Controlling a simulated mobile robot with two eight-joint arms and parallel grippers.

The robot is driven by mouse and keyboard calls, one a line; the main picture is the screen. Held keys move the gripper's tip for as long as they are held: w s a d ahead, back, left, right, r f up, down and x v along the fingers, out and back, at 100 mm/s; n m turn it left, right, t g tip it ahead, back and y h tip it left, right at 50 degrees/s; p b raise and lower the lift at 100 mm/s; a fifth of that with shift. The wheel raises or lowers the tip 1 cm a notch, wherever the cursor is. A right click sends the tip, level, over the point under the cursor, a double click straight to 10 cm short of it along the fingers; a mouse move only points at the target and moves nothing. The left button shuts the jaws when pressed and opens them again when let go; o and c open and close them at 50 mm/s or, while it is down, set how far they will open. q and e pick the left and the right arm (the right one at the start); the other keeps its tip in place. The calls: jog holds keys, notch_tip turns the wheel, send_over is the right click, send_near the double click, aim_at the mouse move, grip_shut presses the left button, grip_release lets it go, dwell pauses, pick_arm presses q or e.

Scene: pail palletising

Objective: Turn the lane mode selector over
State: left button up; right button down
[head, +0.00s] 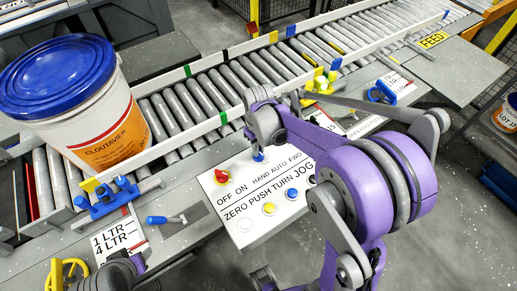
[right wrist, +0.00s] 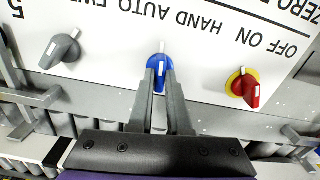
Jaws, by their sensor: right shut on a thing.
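The lane mode selector (right wrist: 159,63) is a blue knob with a white mark on the white panel, by the HAND AUTO lettering, which appears upside down in the right wrist view. My right gripper (right wrist: 160,78) is shut on the knob, one grey finger on each side. In the head view a bit of the blue knob (head: 258,156) shows below my right gripper (head: 258,143), and my purple arm covers part of the panel. A dark part of my left arm shows at the lower left edge of the head view; its fingers cannot be made out.
A red knob on a yellow ring (right wrist: 243,88) and a grey knob (right wrist: 61,49) flank the selector. Yellow (head: 269,209) and blue (head: 292,193) buttons sit on the panel. A white pail with a blue lid (head: 110,125) stands on the roller conveyor (head: 205,92) behind.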

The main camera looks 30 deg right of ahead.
pick_arm(q)
jog(key=shift+s+f+b, duration=0.15)
jog(key=shift+f+b, duration=0.35)
jog(key=shift+f, duration=0.15)
pick_arm(e)
jog(key=m, duration=0.4)
jog(key=shift+m, duration=0.3)
pick_arm(q)
jog(key=shift+s+f+b, duration=0.1)
jog(key=shift+f+b, duration=0.2)
jog(key=shift+f, duration=0.05)
pick_arm(e)
jog(key=shift+m, duration=1.9)
jog(key=c, duration=0.9)
grip_release()
jog(key=shift+o, duration=0.2)
pick_arm(q)
jog(key=shift+r+p, duration=0.45)
jog(key=shift+r, duration=0.1)
pick_arm(e)
notch_tip(320, 180, up, 11)
